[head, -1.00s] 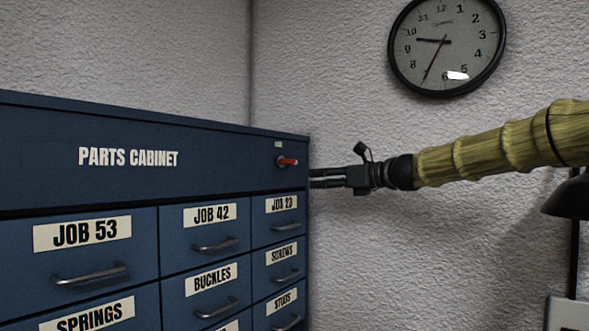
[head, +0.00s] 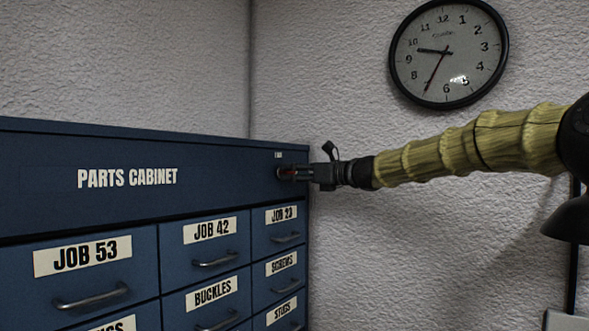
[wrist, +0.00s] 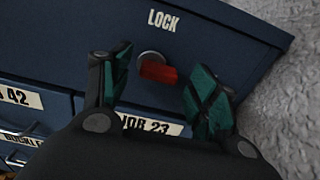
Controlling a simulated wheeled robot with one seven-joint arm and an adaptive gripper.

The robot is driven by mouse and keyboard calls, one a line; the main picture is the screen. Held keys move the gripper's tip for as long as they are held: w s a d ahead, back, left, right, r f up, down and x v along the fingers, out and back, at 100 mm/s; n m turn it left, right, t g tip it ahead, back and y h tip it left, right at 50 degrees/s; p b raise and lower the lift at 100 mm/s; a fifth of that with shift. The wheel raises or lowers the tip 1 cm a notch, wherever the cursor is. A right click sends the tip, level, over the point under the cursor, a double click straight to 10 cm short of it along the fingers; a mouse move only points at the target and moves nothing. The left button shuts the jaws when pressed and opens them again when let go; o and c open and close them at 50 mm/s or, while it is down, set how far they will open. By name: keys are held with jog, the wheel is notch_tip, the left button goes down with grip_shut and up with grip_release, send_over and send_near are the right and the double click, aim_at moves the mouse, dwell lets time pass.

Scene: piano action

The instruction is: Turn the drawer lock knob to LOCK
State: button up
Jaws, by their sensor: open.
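The red lock knob (wrist: 158,71) sits on a round metal plate on the top panel of the blue parts cabinet (head: 130,150). Its red bar lies roughly crosswise beneath the white LOCK label (wrist: 162,20) in the wrist view, slightly tilted. My gripper (wrist: 160,82) is open, with one green-padded finger on each side of the knob. A gap shows between the knob and each finger. In the head view my gripper (head: 290,173) is at the panel's right end and covers most of the knob.
Below the panel are labelled drawers with protruding metal handles, such as the JOB 23 drawer (head: 279,233). A textured wall stands right of the cabinet, with a round clock (head: 448,55) on it. A dark lamp-like object is at the far right.

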jog(key=shift+w+a, duration=0.2)
jog(key=shift+a, duration=0.15)
jog(key=c, duration=1)
